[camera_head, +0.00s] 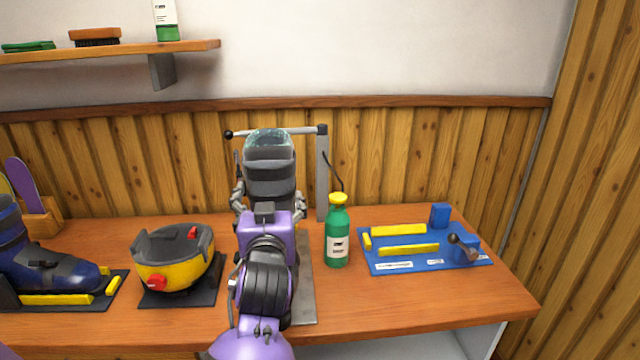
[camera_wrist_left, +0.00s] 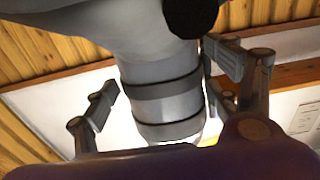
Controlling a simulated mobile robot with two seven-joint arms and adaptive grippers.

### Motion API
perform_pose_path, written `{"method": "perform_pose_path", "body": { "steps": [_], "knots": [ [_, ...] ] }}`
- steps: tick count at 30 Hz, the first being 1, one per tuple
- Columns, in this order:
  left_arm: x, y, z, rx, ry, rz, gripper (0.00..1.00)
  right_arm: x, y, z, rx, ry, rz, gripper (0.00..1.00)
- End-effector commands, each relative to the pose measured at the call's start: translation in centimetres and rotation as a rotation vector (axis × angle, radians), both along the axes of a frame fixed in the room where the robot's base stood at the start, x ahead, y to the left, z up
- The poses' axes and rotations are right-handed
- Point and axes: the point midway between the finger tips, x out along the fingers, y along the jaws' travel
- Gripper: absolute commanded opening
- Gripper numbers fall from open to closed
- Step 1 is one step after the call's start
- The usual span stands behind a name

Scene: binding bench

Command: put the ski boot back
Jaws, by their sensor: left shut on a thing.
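A dark blue ski boot (camera_head: 45,262) stands at the left end of the bench, toe to the right, on a black tray (camera_head: 113,294) with yellow edge blocks. It is partly cut off by the picture edge. My left gripper (camera_head: 268,200) is at mid-bench, well to the right of it, shut on an upright grey thing (camera_head: 270,172) with dark bands and a clear-looking dome top. I cannot tell what that thing is. In the left wrist view the grey banded thing (camera_wrist_left: 165,105) is between my fingers. My arm hides its lower part. My right gripper is not seen.
A yellow and grey shell (camera_head: 165,275) with red buckles sits left of my arm. A green bottle (camera_head: 337,238) stands close to its right. Further right lies a blue jig (camera_head: 400,264) with yellow bars. A metal post (camera_head: 322,175) with a crossbar rises behind.

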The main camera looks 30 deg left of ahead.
Motion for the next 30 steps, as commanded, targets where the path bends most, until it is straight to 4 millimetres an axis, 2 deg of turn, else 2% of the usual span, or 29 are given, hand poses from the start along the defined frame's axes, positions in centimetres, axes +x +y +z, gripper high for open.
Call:
{"method": "perform_pose_path", "body": {
  "steps": [1, 7, 10, 14, 17, 22, 30],
  "knots": [
    [-0.2, -0.2, 0.7, 0.004, -0.012, -0.002, 0.18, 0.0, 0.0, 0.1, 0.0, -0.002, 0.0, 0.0],
    [-0.3, -0.4, 1.4, 0.004, -0.014, -0.009, 0.18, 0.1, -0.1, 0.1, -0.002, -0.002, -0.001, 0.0],
    [-0.1, -0.9, 2.5, 0.006, -0.017, -0.029, 0.18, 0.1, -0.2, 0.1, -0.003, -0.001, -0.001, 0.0],
    [0.2, -2.7, 4.3, 0.007, -0.018, -0.08, 0.18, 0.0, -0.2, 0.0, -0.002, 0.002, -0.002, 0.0],
    [0.0, -5.0, 5.1, 0.007, -0.014, -0.144, 0.18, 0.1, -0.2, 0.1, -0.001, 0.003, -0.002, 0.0],
    [-1.6, -9.3, 4.3, 0.005, -0.009, -0.266, 0.18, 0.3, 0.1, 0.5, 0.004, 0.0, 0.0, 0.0],
    [-5.4, -14.8, 0.7, 0.001, -0.007, -0.427, 0.18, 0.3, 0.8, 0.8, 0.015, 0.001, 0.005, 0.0]
  ]
}}
